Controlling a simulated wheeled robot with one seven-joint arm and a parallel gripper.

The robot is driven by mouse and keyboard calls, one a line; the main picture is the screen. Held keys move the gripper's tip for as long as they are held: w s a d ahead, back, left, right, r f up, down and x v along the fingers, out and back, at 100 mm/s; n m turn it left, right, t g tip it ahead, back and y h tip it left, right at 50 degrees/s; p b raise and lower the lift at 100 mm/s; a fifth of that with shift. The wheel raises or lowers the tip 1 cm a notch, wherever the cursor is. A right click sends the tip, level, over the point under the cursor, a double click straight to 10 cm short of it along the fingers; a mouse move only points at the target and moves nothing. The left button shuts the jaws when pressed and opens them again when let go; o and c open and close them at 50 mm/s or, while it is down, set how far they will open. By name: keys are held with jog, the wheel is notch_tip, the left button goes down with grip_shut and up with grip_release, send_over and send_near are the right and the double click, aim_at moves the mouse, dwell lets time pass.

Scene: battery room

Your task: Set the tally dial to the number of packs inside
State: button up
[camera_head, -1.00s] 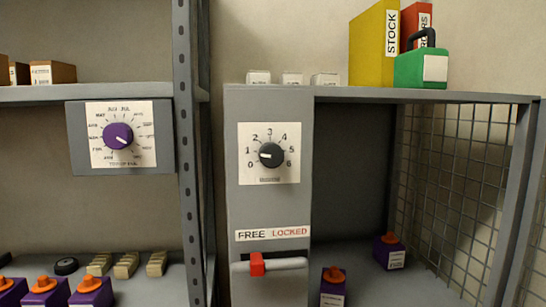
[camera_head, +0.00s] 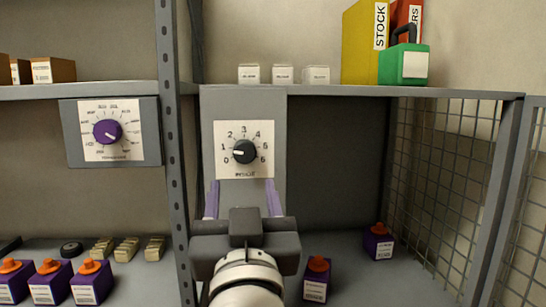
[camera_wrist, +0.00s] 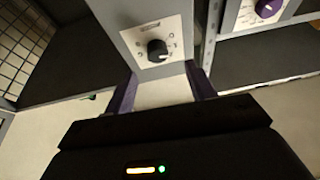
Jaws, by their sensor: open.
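The tally dial (camera_head: 244,151) is a black round knob on a white plate marked 0 to 6, on a grey panel. Its white mark points left, between 0 and 1. My gripper (camera_head: 242,187) is open and empty, its purple fingers just below the dial plate and spread to either side. The wrist view shows the dial (camera_wrist: 157,50) ahead, between and beyond the fingertips (camera_wrist: 162,74). Inside the mesh-sided bay stand two purple packs with orange caps, one in front (camera_head: 316,280) and one further back (camera_head: 378,242). My arm hides the lower panel.
A purple dial (camera_head: 107,132) on another grey box is at left. Several purple packs (camera_head: 50,283) stand on the lower left shelf, outside the bay. A grey post (camera_head: 171,150) divides the two sides. Binders (camera_head: 363,45) and a green case (camera_head: 403,65) are on top.

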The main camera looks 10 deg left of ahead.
aim_at(245, 155)
jog(key=x, duration=0.3)
jog(key=p+x, duration=0.1)
jog(key=x, duration=0.3)
jog(key=shift+w+d+r, duration=0.15)
jog(key=shift+w+r, duration=0.1)
jog(key=shift+r, duration=0.1)
jog(key=shift+c, duration=0.3)
jog(key=c, duration=0.9)
jog(key=shift+m, duration=0.3)
